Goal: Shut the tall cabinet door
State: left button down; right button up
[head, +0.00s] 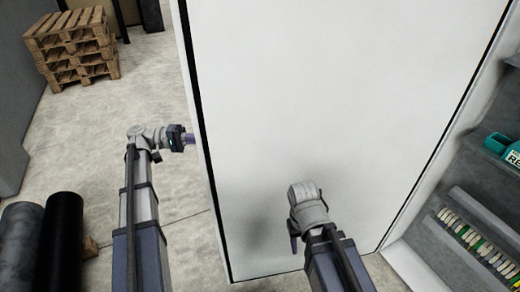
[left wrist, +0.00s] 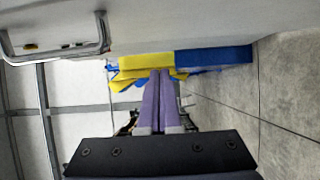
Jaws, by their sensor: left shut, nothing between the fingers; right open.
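The tall cabinet door (head: 330,95) is a large white panel filling the middle of the head view. It stands open, with grey shelves showing beyond its right edge. My left gripper (head: 190,139) is at the door's left edge, its purple fingers partly hidden there. In the left wrist view its fingers (left wrist: 158,100) are shut and empty. A grey bar handle (left wrist: 55,50) on a white surface shows at upper left there, apart from the fingers. My right gripper (head: 293,243) is low in front of the door panel; its fingers are mostly hidden by its wrist.
Shelves (head: 470,200) at right hold a teal container (head: 497,143) and a row of small coloured items (head: 478,240). Wooden pallets (head: 75,45) stand at far left, dark rolls (head: 62,240) at lower left. A yellow and blue object (left wrist: 212,58) lies beyond my left fingers. Concrete floor left of the door is clear.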

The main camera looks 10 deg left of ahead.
aim_at(244, 150)
pick_arm(q)
jog(key=shift+s+d, duration=0.5)
jog(key=shift+d, duration=1.4)
jog(key=shift+s+d, duration=0.5)
jog(key=shift+d, duration=1.35)
jog(key=shift+s+d, duration=0.5)
jog(key=shift+d, duration=1.4)
